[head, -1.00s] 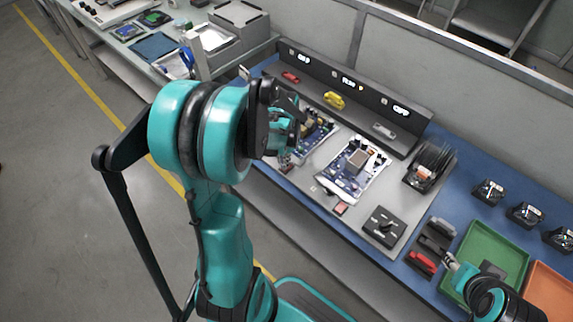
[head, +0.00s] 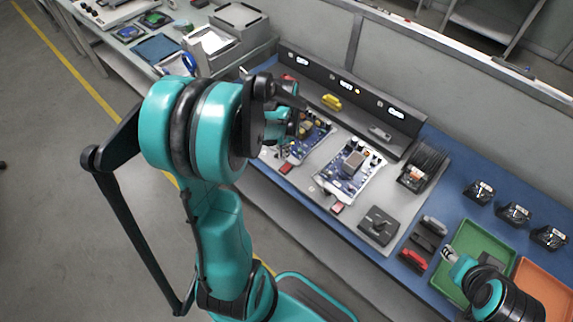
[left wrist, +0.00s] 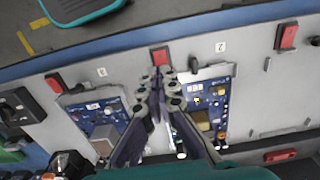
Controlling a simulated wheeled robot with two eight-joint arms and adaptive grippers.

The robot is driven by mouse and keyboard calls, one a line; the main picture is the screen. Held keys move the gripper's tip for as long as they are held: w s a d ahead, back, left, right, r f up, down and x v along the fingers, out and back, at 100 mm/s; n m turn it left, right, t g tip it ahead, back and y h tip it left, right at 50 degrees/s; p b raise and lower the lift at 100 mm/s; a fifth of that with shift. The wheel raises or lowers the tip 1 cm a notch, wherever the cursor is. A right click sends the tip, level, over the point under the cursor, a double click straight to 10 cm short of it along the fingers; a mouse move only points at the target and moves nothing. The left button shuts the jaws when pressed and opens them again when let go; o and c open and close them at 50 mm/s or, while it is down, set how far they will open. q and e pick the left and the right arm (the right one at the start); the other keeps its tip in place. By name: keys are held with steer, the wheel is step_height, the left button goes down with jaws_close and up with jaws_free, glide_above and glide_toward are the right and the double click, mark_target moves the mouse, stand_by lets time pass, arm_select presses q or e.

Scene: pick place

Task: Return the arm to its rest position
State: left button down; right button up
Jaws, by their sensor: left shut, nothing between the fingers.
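My left arm (head: 222,235) rises from the bottom of the head view and bends over the front left of the workbench. Its hand end (head: 283,125) hangs above the left circuit board, and the arm hides most of the fingers there. In the left wrist view, my left gripper (left wrist: 160,78) is shut and empty, above the grey panel between two circuit boards. My right arm (head: 490,290) shows at the lower right over the green tray; the state of its fingers cannot be made out.
Circuit boards (head: 350,165) lie on the grey panel. A black switch box (head: 378,226), red clamp (head: 413,259), green tray (head: 494,236) and orange tray (head: 545,283) are to the right. A rear rail holds a yellow part (head: 332,102). The floor at left (head: 50,200) is clear.

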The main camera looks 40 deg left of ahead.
arm_select(q)
steer(key=s+d+r+t, duration=0.3)
steer(key=d+r, duration=0.3)
steer(key=d, duration=0.2)
steer(key=s+d+r+n+t, duration=0.1)
steer(key=s+d+r+t, duration=0.2)
steer(key=d+r, duration=0.3)
steer(key=d+t, duration=0.1)
steer(key=d, duration=0.2)
